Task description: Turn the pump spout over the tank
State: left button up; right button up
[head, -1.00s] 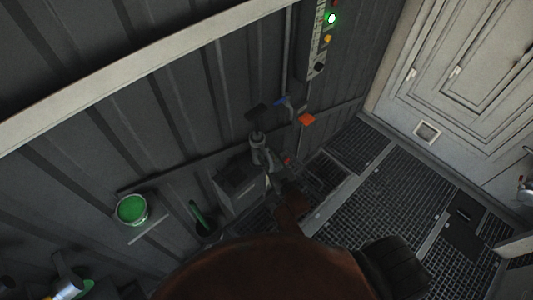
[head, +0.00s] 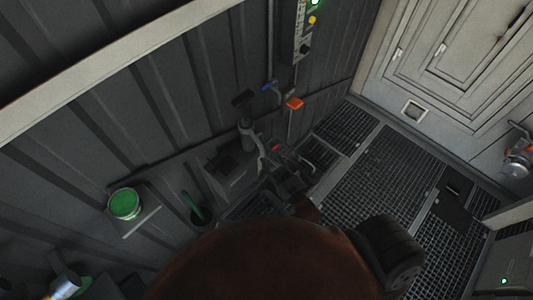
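The pump (head: 246,131) stands upright by the ribbed wall, with a dark handle (head: 243,98) at its top. A grey curved part, which looks like the spout (head: 261,148), comes off its right side; its exact heading is hard to tell. The grey box-shaped tank (head: 228,184) with a dark top is just left of it. My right gripper (head: 285,160) is dark and small, just right of the spout and close to it. I cannot tell whether they touch, or whether its fingers are open. My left gripper is not in view.
A green-filled bucket (head: 125,203) sits on a small shelf at left. A dark bin with a green item (head: 195,207) stands beside the tank. An orange box (head: 294,103) and a control panel (head: 304,35) are on the wall. Grated floor (head: 385,185) is mostly clear at right.

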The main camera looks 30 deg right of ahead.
jog(key=shift+s, duration=0.1)
jog(key=shift+c, duration=0.3)
jog(key=shift+d, duration=0.1)
jog(key=shift+c, duration=0.8)
jog(key=shift+d+m, duration=0.3)
jog(key=shift+m, duration=0.2)
jog(key=shift+c, duration=0.8)
jog(key=d+m+y, duration=0.1)
jog(key=d+m, duration=0.1)
jog(key=m, duration=0.1)
jog(key=d+m+y+b, duration=0.1)
jog(key=d+m, duration=0.1)
jog(key=m, duration=0.2)
jog(key=d+r+m+y+b, duration=0.1)
jog(key=d+m, duration=0.2)
jog(key=shift+g, duration=0.4)
grip_shut()
jog(key=w+a+m+y, duration=0.1)
jog(key=w+a+m, duration=0.3)
jog(key=w, duration=0.5)
jog(key=shift+w+a+f+g, duration=0.3)
jog(key=shift+w+a+f, duration=0.05)
jog(key=shift+a, duration=0.25)
